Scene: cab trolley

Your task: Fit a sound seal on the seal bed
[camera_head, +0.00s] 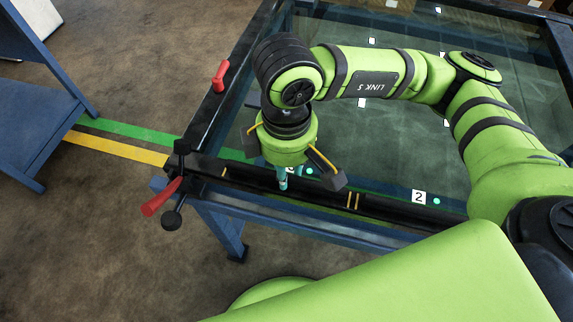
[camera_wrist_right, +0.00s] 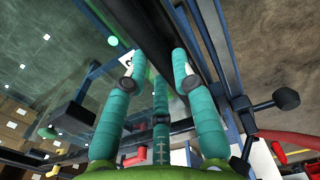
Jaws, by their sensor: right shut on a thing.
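The seal bed appears as a long black rail (camera_head: 385,209) along the near edge of a glass-topped frame, with yellow marks partway along it. My right gripper (camera_head: 283,184) points down over this rail, left of the yellow marks. Its teal fingers also show in the right wrist view (camera_wrist_right: 158,75), closed in around a dark strip (camera_wrist_right: 152,32) that runs away between the fingertips. I cannot tell the strip's ends, its condition, or whether it touches the bed. The palm and fingers hide part of the rail. My left gripper is not in view.
A red lever (camera_head: 160,197) with a black knob stands at the rail's left end. A red handle (camera_head: 220,76) sits on the frame's left side. A label "2" (camera_head: 418,197) lies beside the rail. A blue stand (camera_head: 40,115) is at left, with open floor between.

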